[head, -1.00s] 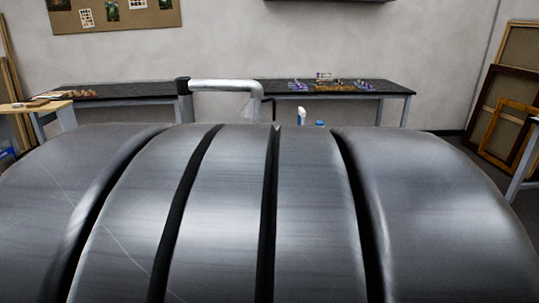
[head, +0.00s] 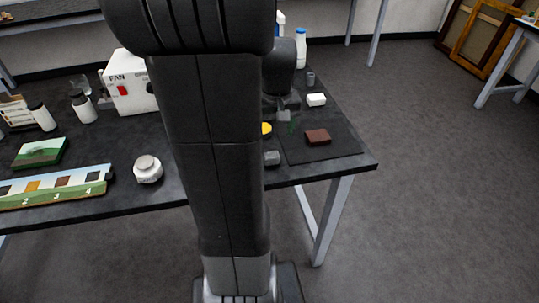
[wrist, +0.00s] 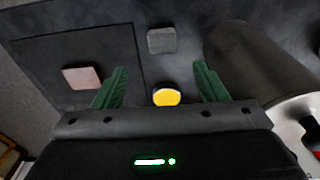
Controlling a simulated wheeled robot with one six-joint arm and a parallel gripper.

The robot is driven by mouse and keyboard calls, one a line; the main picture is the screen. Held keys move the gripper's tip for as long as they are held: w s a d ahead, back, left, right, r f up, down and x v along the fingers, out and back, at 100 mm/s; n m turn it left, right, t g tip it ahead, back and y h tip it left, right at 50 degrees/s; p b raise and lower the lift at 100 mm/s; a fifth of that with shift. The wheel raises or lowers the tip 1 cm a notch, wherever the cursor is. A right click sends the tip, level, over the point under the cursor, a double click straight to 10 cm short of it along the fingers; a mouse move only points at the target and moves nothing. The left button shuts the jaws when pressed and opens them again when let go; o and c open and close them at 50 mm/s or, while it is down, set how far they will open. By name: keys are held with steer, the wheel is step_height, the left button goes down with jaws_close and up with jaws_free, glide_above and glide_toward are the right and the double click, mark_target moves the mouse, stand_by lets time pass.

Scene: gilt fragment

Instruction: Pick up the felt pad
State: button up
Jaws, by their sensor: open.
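The likely felt pad is a small grey square (head: 272,158) on the dark table, just left of a black mat; nothing marks it for certain. In the wrist view the grey square (wrist: 161,40) lies beyond the fingertips, near the top middle, with nothing touching it. My gripper (wrist: 161,68) is open, its two green fingers spread apart and nothing held. A yellow disc (wrist: 166,97) shows low between the fingers.
A red-brown block (head: 317,136) lies on the black mat (head: 345,146). A white block (head: 316,100), white bottle (head: 300,48) and dark cylinder (head: 310,79) stand behind.

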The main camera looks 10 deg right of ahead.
steer(key=f, duration=0.4)
steer(key=shift+w, duration=0.25)
steer(key=f, duration=0.5)
steer(key=shift+w+a+f, duration=0.1)
steer(key=shift+w+a, duration=0.1)
steer(key=shift+a, duration=0.05)
steer(key=c, duration=1)
